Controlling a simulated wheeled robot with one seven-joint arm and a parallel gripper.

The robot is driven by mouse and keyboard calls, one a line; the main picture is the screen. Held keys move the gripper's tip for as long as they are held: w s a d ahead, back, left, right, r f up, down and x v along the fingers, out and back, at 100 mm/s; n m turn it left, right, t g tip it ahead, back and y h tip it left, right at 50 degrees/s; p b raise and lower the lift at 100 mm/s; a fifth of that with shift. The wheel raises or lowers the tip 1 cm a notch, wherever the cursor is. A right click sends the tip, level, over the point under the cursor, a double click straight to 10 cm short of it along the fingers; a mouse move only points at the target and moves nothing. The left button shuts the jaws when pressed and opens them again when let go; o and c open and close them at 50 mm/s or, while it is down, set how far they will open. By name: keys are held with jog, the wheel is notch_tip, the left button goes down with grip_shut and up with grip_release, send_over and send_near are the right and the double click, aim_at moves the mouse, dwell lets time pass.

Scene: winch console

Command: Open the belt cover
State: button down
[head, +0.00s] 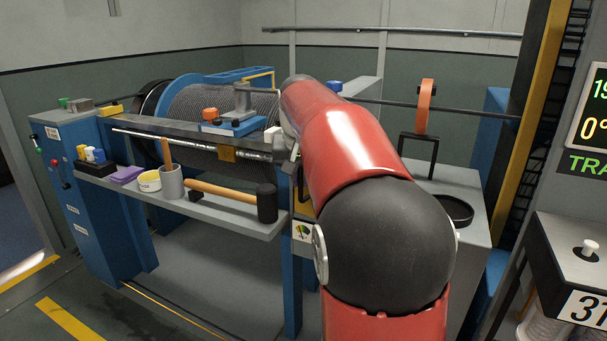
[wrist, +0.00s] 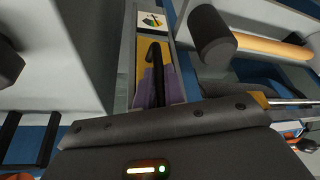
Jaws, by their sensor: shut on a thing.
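In the wrist view a yellow panel (wrist: 143,52), which looks like the belt cover, lies in a narrow grey frame below a pictogram label. A black bar-shaped handle (wrist: 154,50) stands on it. The purple-padded fingers of my gripper (wrist: 158,85) are closed around the handle's near end. The dark gripper body covers the bottom of this view and hides the near part of the panel. In the head view a yellow sliver (head: 304,209) shows beside my red arm, above a gauge-like label. My arm hides the gripper and handle there. I cannot tell whether the cover is raised.
A shelf (head: 235,221) left of my arm holds a mallet (head: 266,203), a grey cup (head: 171,183) and small items. The mallet head is also close by in the wrist view (wrist: 211,38). A grey cabinet (head: 470,196) with a black dish stands right. The floor at front left is clear.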

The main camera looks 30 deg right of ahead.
aim_at(273, 186)
jog(key=w+a+m+g+h, duration=0.1)
jog(key=m, duration=0.3)
jog(key=w+a+m+g+p, duration=0.1)
jog(key=a+m, duration=0.1)
jog(key=m, duration=0.3)
jog(key=w+a+m+g+h, duration=0.1)
jog(key=w+m+g, duration=0.1)
jog(key=m, duration=0.2)
jog(key=shift+w+a+h+p, duration=0.1)
jog(key=shift+a+h+p, duration=0.2)
jog(key=shift+p, duration=0.1)
jog(key=shift+w+r+m+g, duration=0.1)
jog(key=shift+w+m+g, duration=0.15)
jog(key=shift+m, duration=0.4)
jog(key=shift+w+r+m+g, duration=0.1)
jog(key=shift+w+m+g, duration=0.15)
jog(key=shift+m, duration=0.4)
jog(key=shift+w+a, duration=0.1)
jog(key=c, duration=1.5)
grip_release()
jog(key=shift+f, duration=0.15)
